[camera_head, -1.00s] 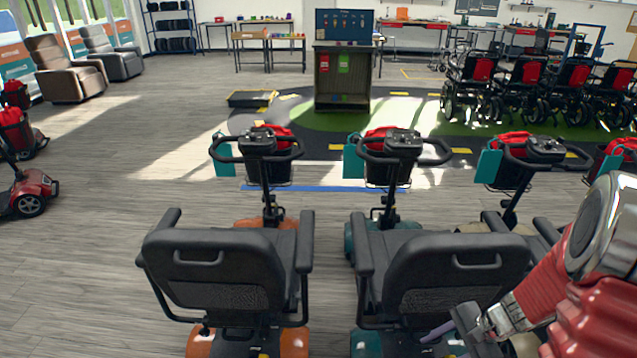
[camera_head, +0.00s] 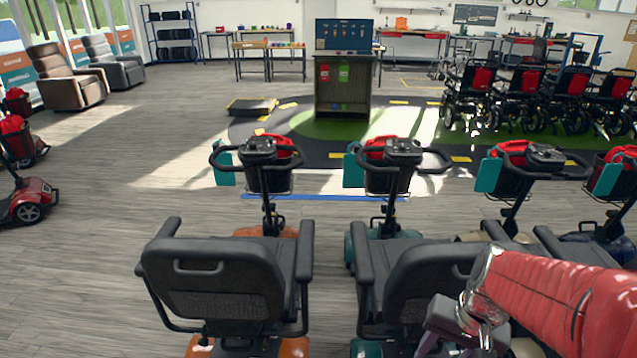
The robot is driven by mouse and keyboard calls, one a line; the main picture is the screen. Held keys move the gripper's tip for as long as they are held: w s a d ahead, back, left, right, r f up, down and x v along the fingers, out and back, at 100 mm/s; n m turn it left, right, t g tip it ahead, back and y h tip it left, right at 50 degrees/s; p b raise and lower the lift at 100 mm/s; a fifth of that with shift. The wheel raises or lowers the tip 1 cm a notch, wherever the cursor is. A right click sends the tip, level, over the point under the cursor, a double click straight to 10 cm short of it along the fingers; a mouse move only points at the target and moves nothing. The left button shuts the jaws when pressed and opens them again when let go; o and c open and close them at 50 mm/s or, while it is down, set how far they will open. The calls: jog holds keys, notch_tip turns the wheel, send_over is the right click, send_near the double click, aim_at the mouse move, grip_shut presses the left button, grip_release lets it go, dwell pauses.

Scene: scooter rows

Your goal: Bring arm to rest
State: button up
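My arm, in a red ribbed sleeve with a shiny metal joint, reaches in from the right edge of the head view. Its dark end, my gripper (camera_head: 432,341), is low in the picture, in front of the teal scooter's seat (camera_head: 415,285). The fingertips are not clear, so I cannot tell whether it is open or shut. I see nothing plainly held. The arm hides part of the scooters at the right.
An orange scooter with a black seat (camera_head: 222,275) stands left of the teal one. Wheelchairs (camera_head: 480,90) line the back right. Open floor (camera_head: 90,220) lies to the left.

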jog(key=s+a+r+n+t, duration=0.2)
jog(key=a+r, duration=0.1)
jog(key=r, duration=0.3)
jog(key=s+a+r+n+t+h, duration=0.1)
jog(key=s+a+r+n+t, duration=0.1)
jog(key=r, duration=0.5)
jog(key=shift+a+n+t, duration=0.4)
jog(key=shift+a+n, duration=0.2)
jog(key=shift+a, duration=0.45)
jog(key=shift+r, duration=0.1)
